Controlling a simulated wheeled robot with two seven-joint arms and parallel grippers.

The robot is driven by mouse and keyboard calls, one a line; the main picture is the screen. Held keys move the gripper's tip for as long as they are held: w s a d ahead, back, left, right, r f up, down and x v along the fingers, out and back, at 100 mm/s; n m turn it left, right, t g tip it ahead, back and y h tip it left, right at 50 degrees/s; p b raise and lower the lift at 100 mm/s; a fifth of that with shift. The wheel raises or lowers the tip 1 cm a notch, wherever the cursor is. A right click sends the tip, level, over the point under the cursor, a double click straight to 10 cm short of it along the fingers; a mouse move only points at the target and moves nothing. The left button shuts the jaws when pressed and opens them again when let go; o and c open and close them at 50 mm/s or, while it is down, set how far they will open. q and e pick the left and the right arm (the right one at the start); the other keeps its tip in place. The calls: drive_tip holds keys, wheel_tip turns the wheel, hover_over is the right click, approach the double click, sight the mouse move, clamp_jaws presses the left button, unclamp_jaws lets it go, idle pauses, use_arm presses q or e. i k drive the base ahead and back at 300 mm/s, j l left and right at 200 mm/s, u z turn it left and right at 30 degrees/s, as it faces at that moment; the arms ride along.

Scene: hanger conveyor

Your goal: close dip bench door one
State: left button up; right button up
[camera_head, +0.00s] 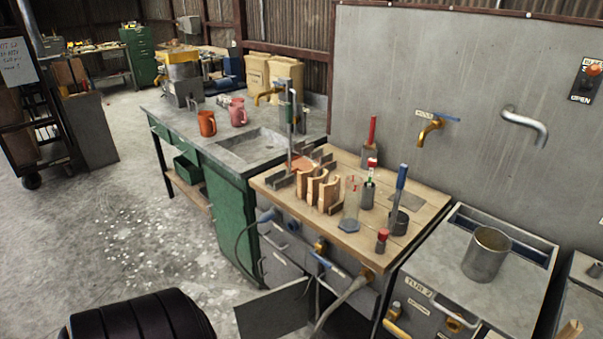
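A dark grey door panel (273,310) stands out at an angle at the bottom middle, below the front of a wooden-topped bench (412,220). It looks swung open, and the frame's lower edge cuts it off. I see no number on it, so I cannot tell whether it is door one. Another grey front panel (285,255) sits above and behind it under the bench top. Neither of my grippers is in view. A black ribbed part of mine shows at the lower left.
A grey hose (340,300) hangs close beside the open panel. A metal tub unit labelled TUB 2 (425,285) stands to the right with a metal cup (487,253) on it. A green sink bench (228,212) stands to the left. The concrete floor (130,230) at left is open.

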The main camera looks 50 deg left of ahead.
sight(274, 314)
drive_tip(key=j+z, duration=0.25)
drive_tip(key=j, duration=0.15)
drive_tip(key=k+j+z, duration=0.1)
drive_tip(key=j+z, duration=0.15)
drive_tip(key=k+j+z, duration=0.2)
drive_tip(key=j, duration=0.3)
drive_tip(key=j+z, duration=0.25)
drive_tip(key=k+j, duration=0.2)
drive_tip(key=j, duration=0.25)
drive_tip(key=k+j+z, duration=0.1)
drive_tip(key=j, duration=0.35)
drive_tip(key=k+j, duration=0.25)
drive_tip(key=j, duration=0.2)
drive_tip(key=k+j+z, duration=0.1)
drive_tip(key=j, duration=0.35)
drive_tip(key=k+j, duration=0.3)
drive_tip(key=k+j+z, duration=0.1)
drive_tip(key=j, duration=0.4)
drive_tip(key=k+j, duration=0.3)
drive_tip(key=j, duration=0.15)
drive_tip(key=k+j, duration=0.25)
drive_tip(key=j, duration=0.15)
drive_tip(key=k+j+z, duration=0.15)
drive_tip(key=z, duration=0.2)
